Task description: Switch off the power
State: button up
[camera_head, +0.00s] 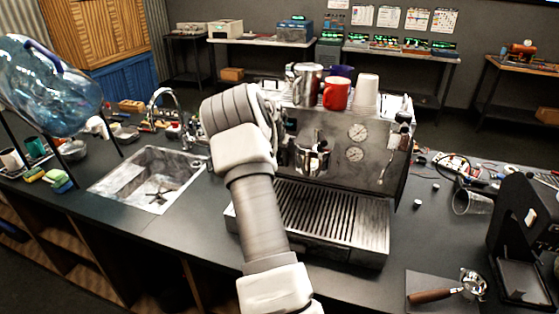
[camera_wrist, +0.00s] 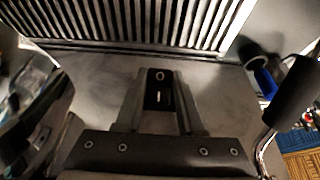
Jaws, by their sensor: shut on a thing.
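The espresso machine (camera_head: 372,160) is a steel box on the dark counter, with gauges on its front. In the wrist view, a black power rocker switch (camera_wrist: 158,98) with a white O and I sits on a grey metal panel. My gripper (camera_wrist: 158,82) has one finger on each side of the switch and is shut on it. I cannot tell which half of the rocker is pressed. In the head view, my arm covers the left of the machine, and the gripper and switch are hidden.
The machine's slatted drip tray (camera_head: 325,212) juts forward, and it also shows in the wrist view (camera_wrist: 130,22). A red mug (camera_head: 336,94) and other cups stand on top. A sink (camera_head: 150,180) lies left; a portafilter (camera_head: 455,290) and black grinder (camera_head: 525,240) are right.

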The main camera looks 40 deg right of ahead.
grip_shut()
jog(key=b, duration=0.3)
jog(key=shift+f+h, duration=0.35)
jog(key=shift+h, duration=0.05)
jog(key=h+b, duration=0.1)
jog(key=b, duration=0.1)
jog(key=t+b, duration=0.1)
jog(key=b, duration=0.2)
jog(key=shift+a+f+h, duration=0.15)
jog(key=shift+f+h, duration=0.1)
jog(key=shift+h, duration=0.15)
jog(key=b, duration=0.2)
jog(key=shift+t+h+b, duration=0.35)
jog(key=shift+t+h, duration=0.05)
jog(key=shift+r, duration=0.15)
jog(key=shift+s+r, duration=0.1)
jog(key=o, duration=1)
grip_release()
jog(key=shift+c, duration=0.2)
